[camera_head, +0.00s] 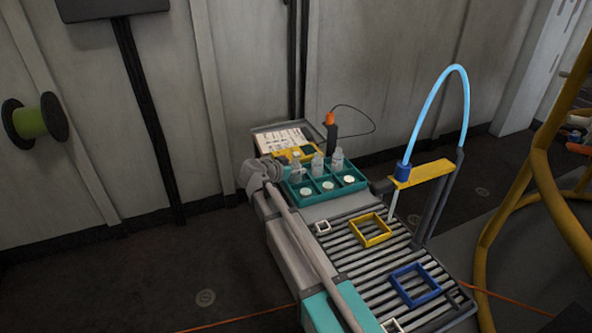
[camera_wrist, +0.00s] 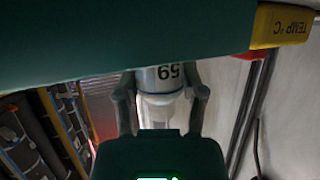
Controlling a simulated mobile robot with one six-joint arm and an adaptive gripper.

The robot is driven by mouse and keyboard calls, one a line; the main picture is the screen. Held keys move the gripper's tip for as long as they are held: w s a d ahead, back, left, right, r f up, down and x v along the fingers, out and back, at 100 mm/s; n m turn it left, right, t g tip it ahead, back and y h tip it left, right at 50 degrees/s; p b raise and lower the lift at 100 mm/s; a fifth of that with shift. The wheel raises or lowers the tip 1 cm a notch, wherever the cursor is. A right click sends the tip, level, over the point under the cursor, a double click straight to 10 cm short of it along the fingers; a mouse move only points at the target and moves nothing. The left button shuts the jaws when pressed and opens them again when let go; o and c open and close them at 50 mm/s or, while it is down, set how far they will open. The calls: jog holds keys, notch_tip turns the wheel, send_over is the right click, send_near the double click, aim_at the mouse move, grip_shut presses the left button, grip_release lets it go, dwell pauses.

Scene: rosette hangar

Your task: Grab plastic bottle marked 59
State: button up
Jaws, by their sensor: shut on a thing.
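In the wrist view a pale plastic bottle (camera_wrist: 160,82) carries the number 59, seen upside down. My gripper (camera_wrist: 161,100) has one finger on each side of it and is shut on it. Part of the bottle is hidden behind a dark green edge (camera_wrist: 110,45) across the top of that view. In the head view several clear bottles (camera_head: 318,164) stand upright in a teal compartment tray (camera_head: 325,194). Their numbers are too small to read there. My grey arm reaches to the tray's left side, and my fingers cannot be made out in that view.
A roller conveyor (camera_head: 365,262) in front of the tray bears a yellow frame (camera_head: 371,231) and a blue frame (camera_head: 413,303). A yellow bracket with a blue hose (camera_head: 466,95) rises at right. A yellow TEMP device (camera_wrist: 283,26) shows in the wrist view. The wall is behind.

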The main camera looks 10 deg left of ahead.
jog(key=shift+r, duration=0.1)
jog(key=shift+r+p, duration=0.9)
jog(key=shift+p, duration=0.1)
jog(key=s+r+p, duration=1.1)
jog(key=s, duration=0.3)
jog(key=shift+r, duration=0.1)
